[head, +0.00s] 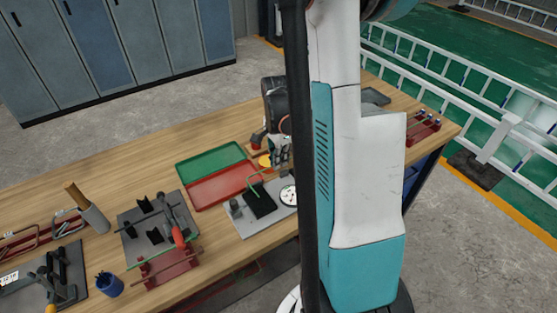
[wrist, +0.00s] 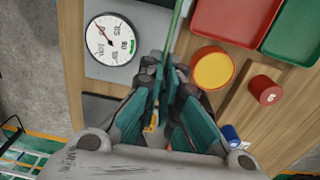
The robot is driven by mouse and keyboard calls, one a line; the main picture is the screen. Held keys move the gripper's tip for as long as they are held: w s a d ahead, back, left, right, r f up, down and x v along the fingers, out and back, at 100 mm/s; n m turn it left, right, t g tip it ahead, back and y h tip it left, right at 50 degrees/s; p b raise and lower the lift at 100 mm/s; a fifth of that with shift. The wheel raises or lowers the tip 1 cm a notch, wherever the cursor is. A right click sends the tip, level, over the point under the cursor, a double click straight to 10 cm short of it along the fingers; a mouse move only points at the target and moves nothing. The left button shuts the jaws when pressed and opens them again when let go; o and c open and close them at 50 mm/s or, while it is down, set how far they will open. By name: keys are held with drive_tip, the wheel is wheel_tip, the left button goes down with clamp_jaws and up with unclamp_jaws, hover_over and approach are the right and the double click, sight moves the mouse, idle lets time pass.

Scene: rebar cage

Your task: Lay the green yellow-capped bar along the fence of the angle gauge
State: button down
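The green bar (head: 257,178) shows in the head view as a thin line bent at its near end, above the angle gauge (head: 244,222). In the wrist view the green bar (wrist: 177,22) runs up from between my fingertips (wrist: 168,72), which are closed around it. My gripper (head: 279,150) is at the gauge's far side in the head view, partly hidden by my arm. The gauge has a grey plate, a black block (head: 259,204) and a white dial (head: 289,194); the dial also shows in the wrist view (wrist: 111,40). A small yellow patch shows between the fingers; I cannot tell whether it is the cap.
Red tray (head: 219,187) and green tray (head: 208,160) lie left of my gripper. A yellow-topped round pot (wrist: 212,70) and a red cylinder (wrist: 264,90) stand close beside my fingers. A red rack (head: 168,267) with bars and a blue cup (head: 110,285) are further left.

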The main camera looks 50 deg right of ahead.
wheel_tip(320, 180, down, 6)
drive_tip(key=b, duration=0.5)
drive_tip(key=shift+s+a+f+b, duration=0.3)
drive_tip(key=shift+s+f+b, duration=0.1)
drive_tip(key=shift+b, duration=0.1)
idle(0.5)
drive_tip(key=c, duration=1.8)
unclamp_jaws()
drive_tip(key=shift+c, duration=0.2)
drive_tip(key=shift+o, duration=0.6)
wheel_tip(320, 180, up, 13)
drive_tip(key=shift+w+d, duration=0.15)
drive_tip(key=shift+w, duration=0.1)
drive_tip(key=shift+r, duration=0.15)
